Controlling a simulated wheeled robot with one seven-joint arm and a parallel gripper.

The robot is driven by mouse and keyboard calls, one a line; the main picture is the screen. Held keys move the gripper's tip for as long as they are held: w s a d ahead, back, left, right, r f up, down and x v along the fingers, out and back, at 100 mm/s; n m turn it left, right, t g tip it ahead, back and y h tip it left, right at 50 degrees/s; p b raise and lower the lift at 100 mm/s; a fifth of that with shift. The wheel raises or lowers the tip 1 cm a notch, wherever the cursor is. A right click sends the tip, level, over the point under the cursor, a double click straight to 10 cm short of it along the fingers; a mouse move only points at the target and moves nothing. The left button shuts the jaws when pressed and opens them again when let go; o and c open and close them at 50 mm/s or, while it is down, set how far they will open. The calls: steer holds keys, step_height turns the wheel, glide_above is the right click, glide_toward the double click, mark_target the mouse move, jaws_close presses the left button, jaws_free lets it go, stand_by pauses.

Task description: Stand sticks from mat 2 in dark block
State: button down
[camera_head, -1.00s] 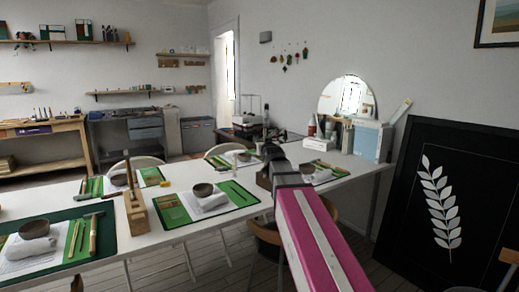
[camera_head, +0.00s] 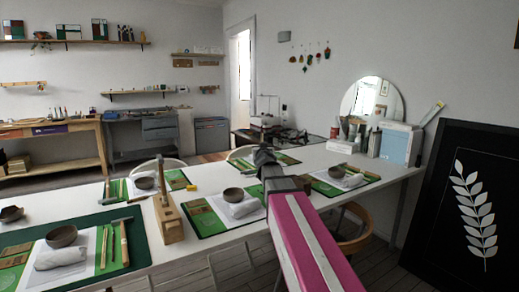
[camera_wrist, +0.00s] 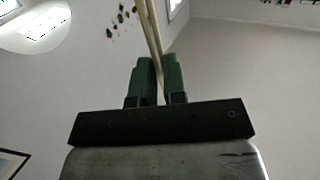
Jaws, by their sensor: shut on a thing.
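My gripper (camera_wrist: 160,88) is shut, its green fingers closed on thin pale sticks (camera_wrist: 149,30). They look like two and extend up past the top edge of the wrist view. In the head view my dark gripper (camera_head: 264,156) is over the far part of the white table, and the held sticks cannot be made out. A brown wooden block (camera_head: 169,220) with an upright wooden piece stands on the table, left of my arm. I cannot make out a separate dark block. My arm hides part of the table and mats behind it.
Green mats with bowls and cloths lie along the table (camera_head: 190,252): a near-left one (camera_head: 135,248), a middle one (camera_head: 203,220) and others farther back. Chairs stand along the table. A mirror (camera_head: 371,98) and boxes stand at its right end. A black panel (camera_head: 425,215) leans at right.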

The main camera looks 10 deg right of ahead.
steer(key=w+d+r+m+g+h, duration=0.1)
steer(key=d+m+g+h, duration=0.9)
steer(key=d, duration=0.7)
steer(key=shift+d+m+h, duration=0.15)
steer(key=shift+m+h, duration=0.55)
steer(key=shift+h, duration=1.2)
step_height(320, 180, down, 7)
stand_by(2.2)
steer(key=c, duration=1.1)
jaws_free()
steer(key=shift+f, duration=0.1)
